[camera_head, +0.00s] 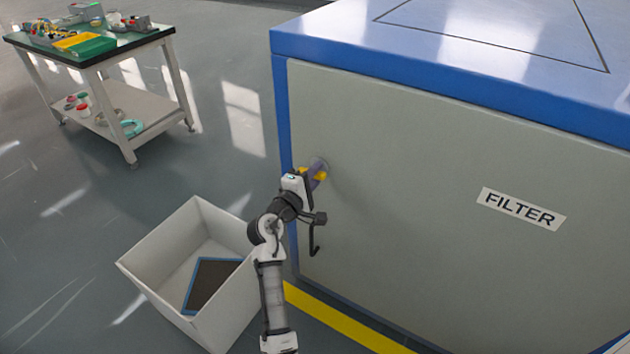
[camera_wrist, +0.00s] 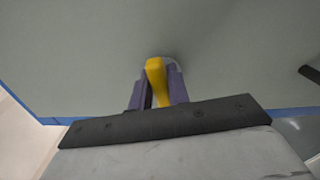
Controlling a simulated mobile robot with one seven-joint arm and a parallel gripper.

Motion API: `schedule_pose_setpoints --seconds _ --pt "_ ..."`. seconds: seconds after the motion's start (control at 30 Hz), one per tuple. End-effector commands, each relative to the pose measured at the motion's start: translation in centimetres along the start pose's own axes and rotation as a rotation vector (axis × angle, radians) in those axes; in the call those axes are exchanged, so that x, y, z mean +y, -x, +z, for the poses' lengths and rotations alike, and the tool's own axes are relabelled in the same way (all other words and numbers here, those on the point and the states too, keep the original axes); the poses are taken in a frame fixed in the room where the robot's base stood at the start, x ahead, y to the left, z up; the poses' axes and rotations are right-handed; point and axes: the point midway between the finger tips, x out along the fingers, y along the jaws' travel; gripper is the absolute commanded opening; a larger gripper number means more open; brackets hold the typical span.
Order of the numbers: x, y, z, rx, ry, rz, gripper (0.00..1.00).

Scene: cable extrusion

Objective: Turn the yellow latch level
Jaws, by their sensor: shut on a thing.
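The yellow latch (camera_head: 321,174) is on the left part of the grey cabinet door, near its left edge. A round pale mount shows behind it. In the wrist view the latch (camera_wrist: 155,78) stands between the two purple-grey fingers of my gripper (camera_wrist: 160,88), slightly tilted in the picture. My gripper (camera_head: 311,179) is at the door and shut on the latch. The gripper hides much of the latch in the head view.
A black handle (camera_head: 313,240) hangs below the latch. The door (camera_head: 430,220) carries a FILTER label (camera_head: 521,208). A white bin (camera_head: 160,262) with a blue-framed dark panel (camera_head: 211,284) stands left of my arm. A workbench (camera_head: 92,55) stands at the back left.

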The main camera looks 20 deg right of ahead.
Motion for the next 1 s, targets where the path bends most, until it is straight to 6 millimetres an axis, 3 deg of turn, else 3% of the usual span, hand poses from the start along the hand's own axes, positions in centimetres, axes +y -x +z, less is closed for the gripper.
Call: schedule_pose_setpoints --seconds 0.4,0.93,0.97,1.0 --pt "-0.31 0.00 -0.03 0.000 -0.170 -0.001 0.00" --pt "-0.23 -0.01 -0.02 0.000 -0.189 -0.001 0.00" --pt "-0.23 -0.01 -0.02 0.000 -0.189 -0.001 0.22" --pt "-0.23 -0.01 -0.02 0.000 -0.189 -0.001 0.27"
